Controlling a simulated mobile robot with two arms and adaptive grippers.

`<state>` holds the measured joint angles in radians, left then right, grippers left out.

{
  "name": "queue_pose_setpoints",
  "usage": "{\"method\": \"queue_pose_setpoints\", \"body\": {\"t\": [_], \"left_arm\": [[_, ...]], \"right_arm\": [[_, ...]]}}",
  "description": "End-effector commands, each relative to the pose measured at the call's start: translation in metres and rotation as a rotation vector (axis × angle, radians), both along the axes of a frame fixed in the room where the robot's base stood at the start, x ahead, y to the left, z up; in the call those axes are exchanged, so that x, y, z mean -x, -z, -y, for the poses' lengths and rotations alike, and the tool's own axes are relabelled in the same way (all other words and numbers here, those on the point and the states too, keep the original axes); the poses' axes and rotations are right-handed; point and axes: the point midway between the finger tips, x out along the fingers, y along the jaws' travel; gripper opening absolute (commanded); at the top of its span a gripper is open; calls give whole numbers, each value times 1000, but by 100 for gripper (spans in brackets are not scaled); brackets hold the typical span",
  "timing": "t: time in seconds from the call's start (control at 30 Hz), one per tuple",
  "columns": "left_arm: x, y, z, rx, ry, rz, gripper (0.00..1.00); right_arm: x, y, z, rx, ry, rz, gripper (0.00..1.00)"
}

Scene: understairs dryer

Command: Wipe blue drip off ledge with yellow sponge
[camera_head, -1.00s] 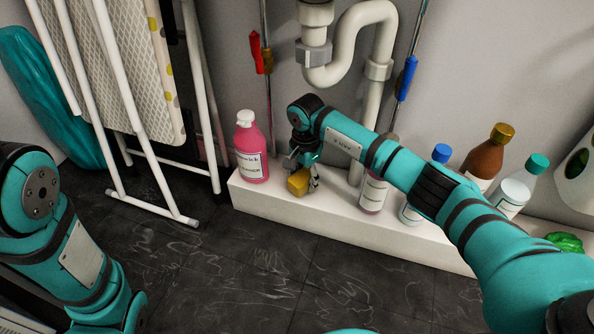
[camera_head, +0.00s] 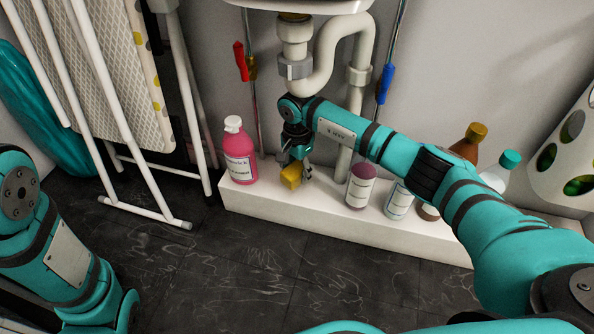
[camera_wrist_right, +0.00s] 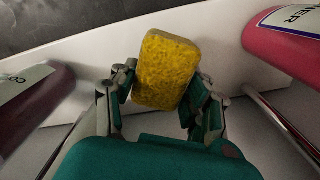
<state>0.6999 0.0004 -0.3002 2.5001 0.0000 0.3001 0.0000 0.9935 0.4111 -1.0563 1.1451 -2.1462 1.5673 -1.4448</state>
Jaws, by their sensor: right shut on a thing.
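The yellow sponge (camera_head: 291,177) is held in my right gripper (camera_head: 297,174), low over the white ledge (camera_head: 330,211). The right wrist view shows the sponge (camera_wrist_right: 166,71) between the two shut fingers, its broad face toward the camera. I cannot tell whether the sponge touches the ledge. No blue drip shows in either view; the sponge, gripper and arm cover part of the ledge. My left arm shows at the left of the head view, but its gripper is out of frame.
A pink bottle (camera_head: 239,155) stands left of the sponge and a maroon-capped bottle (camera_head: 361,188) right of it. More bottles stand further right, partly behind my arm. White drain pipes (camera_head: 358,100) hang behind. A folded drying rack (camera_head: 135,130) stands at left.

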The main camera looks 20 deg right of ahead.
Motion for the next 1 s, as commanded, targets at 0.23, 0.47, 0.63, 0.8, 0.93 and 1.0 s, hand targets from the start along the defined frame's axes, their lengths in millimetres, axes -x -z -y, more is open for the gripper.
{"method": "queue_pose_setpoints", "body": {"t": [0.23,0.47,0.63,0.8,0.93,1.0], "left_arm": [[0,-20,0,0,0,2,40],[1,-19,0,1,1,3,40],[1,-23,0,1,1,3,40],[-2,-33,-1,3,2,-4,40],[-7,-36,-1,5,3,-21,40],[-10,-35,-1,5,3,-27,40]], "right_arm": [[0,-25,0,0,0,1,21],[0,-23,0,0,0,0,21],[0,-28,0,0,0,1,21],[0,-45,0,0,-1,1,21],[-2,-57,0,-2,0,6,21],[-3,-60,0,-4,1,8,21]]}}
